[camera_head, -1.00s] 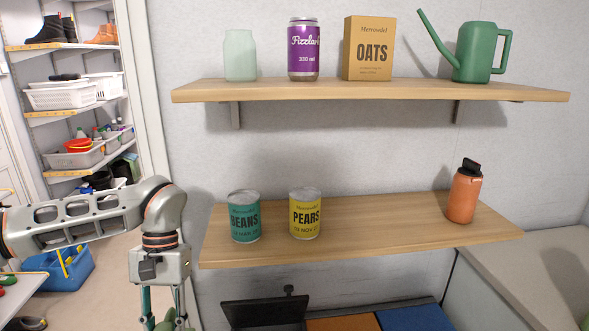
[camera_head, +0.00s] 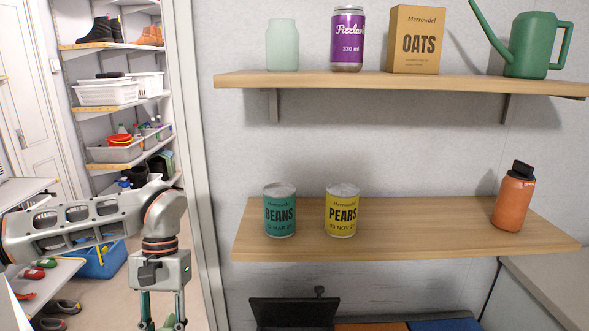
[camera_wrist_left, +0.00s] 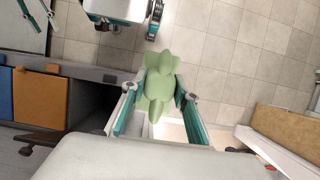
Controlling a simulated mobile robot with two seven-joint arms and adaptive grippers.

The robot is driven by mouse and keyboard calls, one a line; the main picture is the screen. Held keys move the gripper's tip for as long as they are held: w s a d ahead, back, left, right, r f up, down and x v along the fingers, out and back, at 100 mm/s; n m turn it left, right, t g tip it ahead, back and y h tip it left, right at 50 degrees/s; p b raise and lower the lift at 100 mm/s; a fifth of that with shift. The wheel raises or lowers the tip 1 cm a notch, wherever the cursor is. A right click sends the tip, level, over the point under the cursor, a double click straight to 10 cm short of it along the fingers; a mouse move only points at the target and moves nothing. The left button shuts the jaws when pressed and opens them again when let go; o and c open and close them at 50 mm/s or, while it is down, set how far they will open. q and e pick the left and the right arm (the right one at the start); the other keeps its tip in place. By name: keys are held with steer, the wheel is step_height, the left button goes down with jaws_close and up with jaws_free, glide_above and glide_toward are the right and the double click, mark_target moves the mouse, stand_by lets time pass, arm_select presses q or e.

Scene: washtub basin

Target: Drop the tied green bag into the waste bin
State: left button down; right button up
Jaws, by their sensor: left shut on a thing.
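My left gripper (camera_head: 163,323) hangs pointing down at the bottom left of the head view. The left wrist view shows its fingers (camera_wrist_left: 163,92) shut on the light green tied bag (camera_wrist_left: 160,68), with floor tiles around it. Only a small green part of the bag (camera_head: 166,326) shows in the head view. A black raised lid (camera_head: 293,313) stands below the lower shelf, right of my gripper; whatever is under it is cut off. In the wrist view a dark open space (camera_wrist_left: 85,105) lies left of the bag.
Orange (camera_head: 372,327) and blue (camera_head: 445,325) panels lie right of the black lid. The lower shelf (camera_head: 400,240) above holds two cans and an orange bottle. A wall edge (camera_head: 196,170) stands behind my left arm. Shoes (camera_head: 62,307) lie on the floor at left.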

arm_select(q)
step_height(320, 180, down, 6)
steer(key=b, duration=0.4)
steer(key=shift+f, duration=0.15)
steer(key=shift+f+b, duration=0.3)
steer(key=shift+f, duration=0.05)
arm_select(e)
steer(key=f, duration=0.1)
steer(key=a+f, duration=0.1)
steer(key=f, duration=0.2)
steer(key=shift+a+f, duration=0.1)
steer(key=shift+a, duration=0.15)
arm_select(q)
steer(key=shift+r, duration=0.15)
arm_select(e)
steer(key=shift+f, duration=0.1)
arm_select(q)
steer(key=shift+r, duration=0.2)
arm_select(e)
steer(key=shift+s+d+f, duration=0.1)
steer(key=shift+f, duration=0.1)
arm_select(q)
steer(key=shift+s, duration=0.1)
arm_select(e)
steer(key=shift+s, duration=0.1)
